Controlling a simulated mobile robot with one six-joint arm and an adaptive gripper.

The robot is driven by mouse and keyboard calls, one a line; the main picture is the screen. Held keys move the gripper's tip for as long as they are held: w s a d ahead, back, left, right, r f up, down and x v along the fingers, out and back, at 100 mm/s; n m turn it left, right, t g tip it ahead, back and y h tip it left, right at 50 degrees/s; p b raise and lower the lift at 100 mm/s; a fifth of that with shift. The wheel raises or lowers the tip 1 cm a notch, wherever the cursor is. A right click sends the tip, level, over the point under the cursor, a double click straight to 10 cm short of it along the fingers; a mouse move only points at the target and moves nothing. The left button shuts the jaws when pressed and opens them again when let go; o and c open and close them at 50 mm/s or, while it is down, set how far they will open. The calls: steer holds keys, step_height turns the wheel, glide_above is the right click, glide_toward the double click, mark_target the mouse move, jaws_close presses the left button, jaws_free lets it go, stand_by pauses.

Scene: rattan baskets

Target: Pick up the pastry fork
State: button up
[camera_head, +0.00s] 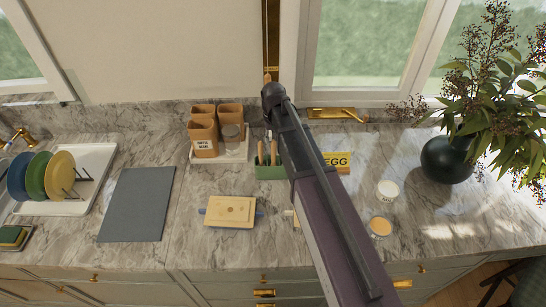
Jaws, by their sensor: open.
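I cannot make out the pastry fork for certain. A green holder (270,171) on the counter has upright utensils with wooden handles (261,150) in it, too small to identify. My dark arm rises from the bottom right across the middle of the head view and passes just right of the holder, covering part of the counter. My gripper does not show; only the arm links are seen.
A wooden board (230,211) lies in front of the holder. Brown canisters (203,138) stand on a white tray (241,157). A yellow EGG box (338,161), two small cups (387,190) and a plant in a black vase (446,160) are right. A grey mat (137,204) and dish rack (92,180) are left.

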mark_target(274, 158)
stand_by(0.3)
steer(key=shift+f+b, duration=2.6)
steer(key=shift+c, duration=0.2)
jaws_close()
